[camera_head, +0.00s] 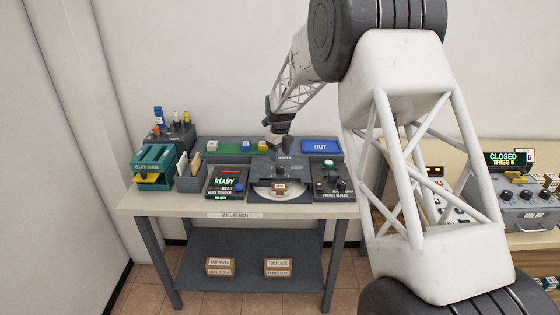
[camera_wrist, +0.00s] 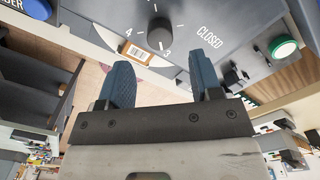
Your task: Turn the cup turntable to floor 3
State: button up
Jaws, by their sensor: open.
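The cup turntable shows in the head view as a pale disc (camera_head: 262,190) partly under a dark panel (camera_head: 297,171) on the mail bench. A brown-and-white labelled piece (camera_head: 280,187) sits at the disc's front; a similar piece shows in the wrist view (camera_wrist: 137,53). A round dark knob (camera_wrist: 160,36) stands on the panel, with 4, 3 and CLOSED printed around it; I cannot tell where it points. My gripper (camera_head: 281,152) is above the back of the panel. In the wrist view my gripper (camera_wrist: 161,68) is open and empty, its blue fingertips apart from the knob.
A READY-lit box (camera_head: 226,182) stands left of the turntable, and a dark device with a green button (camera_head: 328,164) stands right. A blue OUT tray (camera_head: 321,146) and a green strip with small blocks (camera_head: 228,147) lie behind. A teal rack (camera_head: 154,166) is far left.

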jog(key=shift+r, duration=0.9)
jog(key=shift+s+d+r, duration=0.15)
jog(key=shift+s+r, duration=0.05)
jog(key=shift+r, duration=0.1)
jog(key=s+d+r+n, duration=0.4)
jog(key=s+r, duration=0.1)
jog(key=s, duration=0.3)
jog(key=s+d+r+n+t, duration=0.1)
jog(key=s+d+r+n, duration=0.4)
jog(key=s, duration=0.4)
jog(key=s+d+r+n, duration=0.3)
jog(key=s+r, duration=0.3)
jog(key=s, duration=0.2)
jog(key=s+d+n, duration=0.2)
jog(key=s+n, duration=0.3)
jog(key=s, duration=0.6)
jog(key=s+d+n+t, duration=0.1)
jog(key=s+n, duration=0.4)
jog(key=s, duration=0.6)
jog(key=s+d+f+n, duration=0.1)
jog(key=s+d+n, duration=0.3)
jog(key=s, duration=0.7)
jog(key=shift+s+n+t, duration=0.3)
jog(key=shift+n, duration=0.1)
